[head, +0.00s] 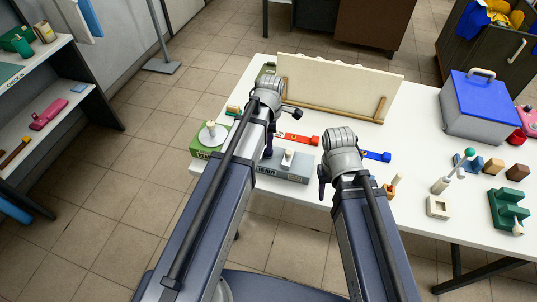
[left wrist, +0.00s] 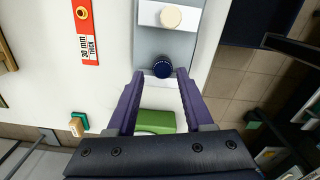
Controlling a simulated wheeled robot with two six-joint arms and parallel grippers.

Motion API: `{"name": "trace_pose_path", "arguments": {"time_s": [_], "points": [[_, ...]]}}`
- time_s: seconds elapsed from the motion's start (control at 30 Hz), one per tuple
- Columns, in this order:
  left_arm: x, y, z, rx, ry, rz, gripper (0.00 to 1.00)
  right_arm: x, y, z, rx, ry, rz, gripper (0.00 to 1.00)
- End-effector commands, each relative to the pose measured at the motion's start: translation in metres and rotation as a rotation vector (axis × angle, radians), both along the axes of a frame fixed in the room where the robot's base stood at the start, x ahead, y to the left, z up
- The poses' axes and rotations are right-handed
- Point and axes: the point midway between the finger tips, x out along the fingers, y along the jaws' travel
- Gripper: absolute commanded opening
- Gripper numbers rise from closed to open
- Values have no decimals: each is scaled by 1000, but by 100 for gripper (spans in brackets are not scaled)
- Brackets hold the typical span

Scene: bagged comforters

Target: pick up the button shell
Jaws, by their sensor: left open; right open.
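A dark blue round cap (left wrist: 162,67), which looks like the button shell, sits at the near end of a grey tray (left wrist: 178,45). A cream round piece (left wrist: 171,16) sits on a white block further along the tray. My left gripper (left wrist: 161,74) is open, with its purple fingertips on either side of the cap's near edge; I cannot tell whether they touch it. In the head view the grey tray (head: 290,174) lies at the table's front edge beside my left gripper (head: 268,150). My right gripper (head: 322,188) is open and empty, right of the tray.
A green box (head: 204,143) with a white disc stands left of the tray. A red gauge strip (head: 298,139) and a blue one (head: 377,156) lie behind. A cream panel (head: 335,88) stands at the back; a blue-lidded box (head: 487,105) and a green fixture (head: 507,210) are right.

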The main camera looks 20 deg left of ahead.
Motion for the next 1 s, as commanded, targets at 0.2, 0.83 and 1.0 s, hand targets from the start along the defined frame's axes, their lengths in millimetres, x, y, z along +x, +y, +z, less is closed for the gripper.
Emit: {"name": "trace_pose_path", "arguments": {"time_s": [0.2,0.83,1.0], "points": [[-2,2,-17,0,0,0,52,0,0,-17,0,0,0,50],[-4,4,-51,0,0,-1,48,0,0,-51,0,0,0,50],[-4,4,-51,0,0,-1,29,0,0,-51,0,0,0,50]]}}
